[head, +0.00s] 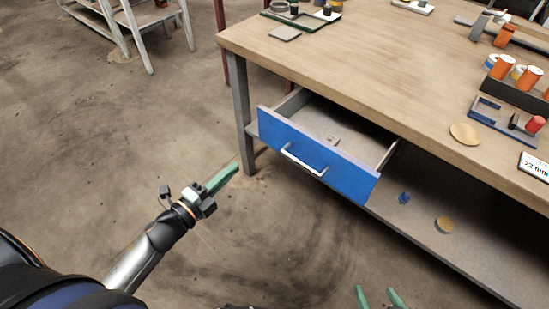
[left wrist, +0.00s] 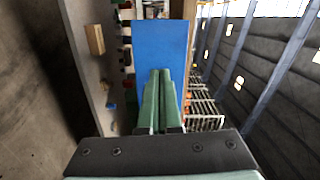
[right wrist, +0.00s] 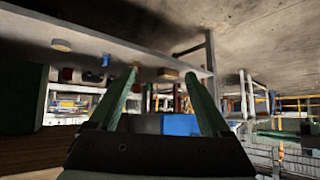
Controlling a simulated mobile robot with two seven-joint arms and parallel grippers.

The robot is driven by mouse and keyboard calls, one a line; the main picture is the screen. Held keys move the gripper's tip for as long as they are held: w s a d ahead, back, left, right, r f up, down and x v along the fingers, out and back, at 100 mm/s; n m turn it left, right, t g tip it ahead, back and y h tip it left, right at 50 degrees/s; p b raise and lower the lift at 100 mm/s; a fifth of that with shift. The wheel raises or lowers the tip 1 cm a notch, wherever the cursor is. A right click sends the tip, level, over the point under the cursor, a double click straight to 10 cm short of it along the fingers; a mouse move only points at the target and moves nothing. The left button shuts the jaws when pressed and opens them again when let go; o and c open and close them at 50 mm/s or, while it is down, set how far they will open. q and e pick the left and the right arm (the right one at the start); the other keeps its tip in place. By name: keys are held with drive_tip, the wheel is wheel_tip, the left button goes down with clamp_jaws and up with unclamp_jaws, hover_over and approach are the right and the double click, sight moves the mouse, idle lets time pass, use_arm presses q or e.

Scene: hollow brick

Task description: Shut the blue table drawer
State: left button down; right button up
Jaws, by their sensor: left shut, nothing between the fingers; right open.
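The blue table drawer (head: 317,158) is pulled out from under the wooden table, with its white handle (head: 304,160) on the front and a small object inside. Its blue front also shows in the left wrist view (left wrist: 160,48), straight ahead of the fingers. My left gripper (head: 236,166) has green fingers shut together with nothing between them. It is to the left of the drawer front and apart from it. My right gripper (head: 378,294) shows only its green fingertips at the bottom edge. It is open and empty, and the blue front shows beyond its fingers in the right wrist view (right wrist: 180,125).
A lower shelf (head: 440,225) holds a small blue item (head: 404,197) and a round tan disc (head: 444,225). A table leg (head: 241,110) stands left of the drawer. The floor in front is clear.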

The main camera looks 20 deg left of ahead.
sight(276, 134)
use_arm(q)
drive_tip(key=shift+m+h, duration=0.3)
drive_tip(key=shift+m, duration=0.5)
drive_tip(key=x, duration=0.6)
drive_tip(key=b+x, duration=0.1)
drive_tip(key=x, duration=0.6)
drive_tip(key=shift+s+d, duration=0.15)
drive_tip(key=shift+d, duration=0.05)
drive_tip(key=shift+w+d, duration=0.2)
drive_tip(key=shift+w, duration=0.25)
use_arm(e)
drive_tip(key=w+r+t, duration=0.3)
drive_tip(key=w+r, duration=0.1)
drive_tip(key=r, duration=0.2)
drive_tip(key=shift+d+r, duration=0.15)
use_arm(q)
drive_tip(key=shift+w, duration=0.1)
use_arm(e)
drive_tip(key=shift+w+t, duration=0.1)
drive_tip(key=shift+t, duration=0.2)
